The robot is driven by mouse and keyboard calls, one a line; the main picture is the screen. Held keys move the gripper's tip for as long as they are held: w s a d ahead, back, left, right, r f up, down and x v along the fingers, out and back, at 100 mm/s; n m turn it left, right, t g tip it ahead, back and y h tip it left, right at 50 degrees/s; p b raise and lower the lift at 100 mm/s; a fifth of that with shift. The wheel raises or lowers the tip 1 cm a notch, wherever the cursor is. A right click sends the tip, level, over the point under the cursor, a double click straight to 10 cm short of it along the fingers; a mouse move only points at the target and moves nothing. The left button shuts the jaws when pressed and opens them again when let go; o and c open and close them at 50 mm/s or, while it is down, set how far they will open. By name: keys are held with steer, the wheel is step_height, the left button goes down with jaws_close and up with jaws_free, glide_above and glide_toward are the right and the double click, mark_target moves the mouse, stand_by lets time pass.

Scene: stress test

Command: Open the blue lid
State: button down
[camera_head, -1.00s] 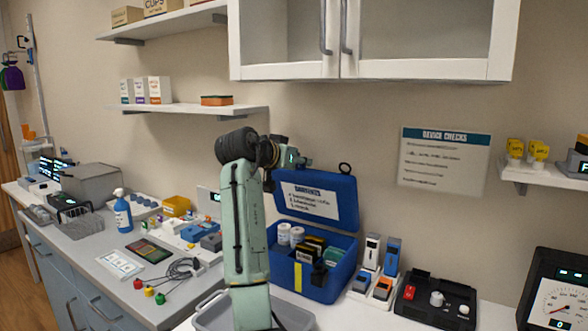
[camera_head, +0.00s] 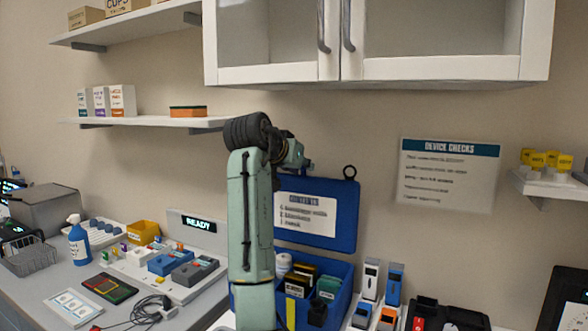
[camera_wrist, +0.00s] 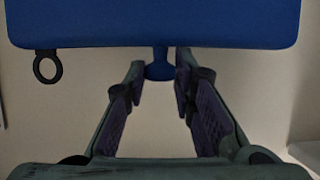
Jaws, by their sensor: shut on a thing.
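The blue lid (camera_head: 347,218) of the blue box (camera_head: 338,302) stands raised, roughly upright, at the box's back edge, with a white label facing me. The box is open and holds a white roll and several small packs. In the wrist view the lid (camera_wrist: 100,22) fills the top, with a blue knob (camera_wrist: 159,69) below its edge and a dark ring at the left. My gripper (camera_wrist: 161,82) has its fingers either side of the knob, shut on it. In the head view my gripper (camera_head: 300,162) is at the lid's upper left, partly hidden by my arm.
A white cabinet (camera_head: 440,68) hangs above the lid, and a sign (camera_head: 450,175) is on the wall at right. Several small devices (camera_head: 378,290) stand right of the box. A blue spray bottle (camera_head: 79,243) and trays stand on the left counter.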

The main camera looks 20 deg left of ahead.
steer(key=shift+d+r, duration=0.15)
steer(key=shift+r, duration=0.35)
steer(key=c, duration=1.5)
jaws_free()
steer(key=shift+s+d, duration=0.1)
steer(key=shift+o, duration=0.7)
steer(key=shift+f, duration=0.25)
steer(key=v, duration=1.2)
steer(key=shift+f, duration=0.1)
